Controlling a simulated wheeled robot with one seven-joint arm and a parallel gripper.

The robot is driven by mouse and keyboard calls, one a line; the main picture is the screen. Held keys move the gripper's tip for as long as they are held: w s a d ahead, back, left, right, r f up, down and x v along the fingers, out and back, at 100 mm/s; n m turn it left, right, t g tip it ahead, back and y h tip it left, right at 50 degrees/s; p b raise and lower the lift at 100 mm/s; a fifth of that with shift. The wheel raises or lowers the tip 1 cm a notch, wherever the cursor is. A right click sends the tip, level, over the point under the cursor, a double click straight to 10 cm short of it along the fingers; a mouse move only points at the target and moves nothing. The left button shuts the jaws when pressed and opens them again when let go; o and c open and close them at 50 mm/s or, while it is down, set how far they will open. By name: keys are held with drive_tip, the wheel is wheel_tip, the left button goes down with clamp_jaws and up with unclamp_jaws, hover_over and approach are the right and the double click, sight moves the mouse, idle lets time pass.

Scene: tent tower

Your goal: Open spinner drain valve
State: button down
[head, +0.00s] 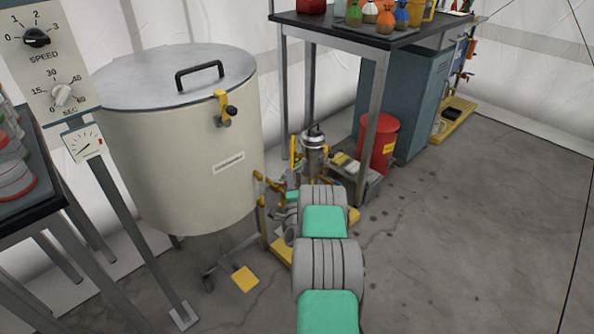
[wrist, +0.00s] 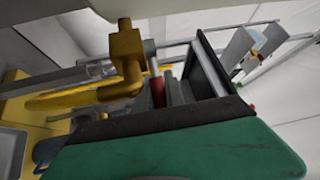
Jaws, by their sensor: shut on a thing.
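The spinner (head: 190,150) is a cream drum with a grey lid, a black lid handle and a yellow latch (head: 222,108). Its yellow drain valve (head: 259,177) shows at the drum's lower right side. In the wrist view the drain valve (wrist: 126,60) is a bent yellow pipe fitting with a red handle (wrist: 157,91) beside it. My gripper (wrist: 170,88) has dark jaws on a green body and is shut on the red handle, whose end the jaws partly hide. In the head view my arm covers most of the gripper.
A yellow foot pedal (head: 245,279) lies on the floor below the drum. A control post (head: 120,220) stands at left. A table (head: 345,33) with bottles, a red bin (head: 379,142) and a metal canister (head: 313,150) stand behind. The floor at right is clear.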

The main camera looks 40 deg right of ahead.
drive_tip(key=shift+s+a+f, duration=0.15)
drive_tip(key=shift+s, duration=0.05)
drive_tip(key=c, duration=1.4)
unclamp_jaws()
drive_tip(key=v, duration=0.7)
drive_tip(key=shift+s+a+b, duration=0.25)
drive_tip(key=shift+s+b, duration=0.05)
drive_tip(key=shift+b, duration=0.05)
drive_tip(key=shift+c, duration=0.6)
